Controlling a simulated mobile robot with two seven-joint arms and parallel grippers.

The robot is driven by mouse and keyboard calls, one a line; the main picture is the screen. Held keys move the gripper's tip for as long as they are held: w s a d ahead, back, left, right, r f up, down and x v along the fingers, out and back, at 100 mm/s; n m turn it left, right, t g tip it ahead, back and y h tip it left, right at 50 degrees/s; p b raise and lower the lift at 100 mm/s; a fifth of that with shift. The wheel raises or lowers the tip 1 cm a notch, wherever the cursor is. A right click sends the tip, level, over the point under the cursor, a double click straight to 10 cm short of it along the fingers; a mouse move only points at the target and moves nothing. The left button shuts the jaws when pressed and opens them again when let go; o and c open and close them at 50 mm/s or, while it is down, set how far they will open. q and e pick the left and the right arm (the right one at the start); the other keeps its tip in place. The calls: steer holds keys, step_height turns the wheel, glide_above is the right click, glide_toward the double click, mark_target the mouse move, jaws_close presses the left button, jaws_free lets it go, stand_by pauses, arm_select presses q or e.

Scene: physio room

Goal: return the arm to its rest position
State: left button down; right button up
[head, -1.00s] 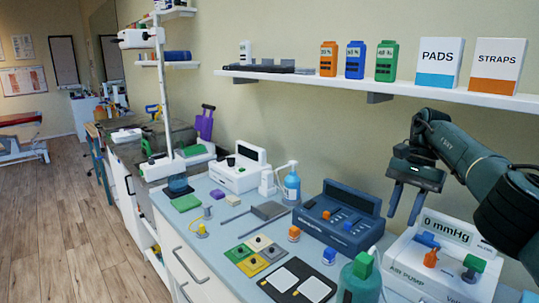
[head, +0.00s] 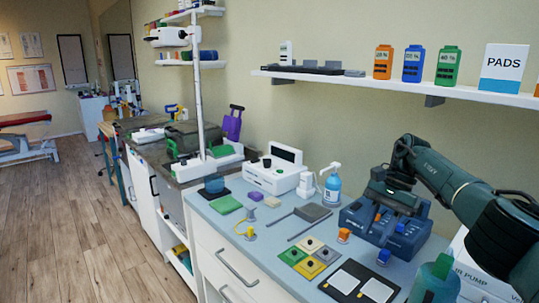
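My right arm (head: 455,190) comes in from the right, bent at the elbow. Its dark gripper (head: 390,216) points down in front of or above the dark blue device (head: 353,221) on the counter. The fingers look apart with nothing between them. They partly hide the device, and I cannot tell how close they are to it. My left arm and gripper are not in view.
The white air pump (head: 482,268) sits at lower right. A wall shelf (head: 400,88) with bottles and boxes runs above. Open floor lies left.

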steer(key=s+a+f+m+y, duration=0.2)
steer(key=a+f+y, duration=0.1)
steer(key=a+f, duration=0.5)
steer(key=s+a+f+m+y, duration=0.25)
steer(key=a+f, duration=0.35)
steer(key=a, duration=0.4)
steer(key=s+a+f+m+t+y, duration=0.1)
steer(key=s+a+m+t+y, duration=0.3)
steer(key=m, duration=0.3)
steer(key=s+a+f+m+t+y, duration=0.1)
steer(key=s+a+m+t+y, duration=0.15)
steer(key=a+m+y, duration=0.45)
steer(key=s+d+f+n+t+h, duration=0.3)
steer(key=s+d+f+n+h, duration=0.2)
steer(key=n, duration=1)
steer(key=s+d+f+n+t+h, duration=0.4)
steer(key=s+d+f+n+h, duration=0.2)
steer(key=s+d+n+h, duration=0.6)
steer(key=s+d+n, duration=0.2)
steer(key=n, duration=0.2)
steer(key=shift+d+p, duration=0.3)
steer(key=shift+d, duration=0.05)
steer(key=shift+s+h, duration=0.1)
steer(key=shift+h, duration=0.15)
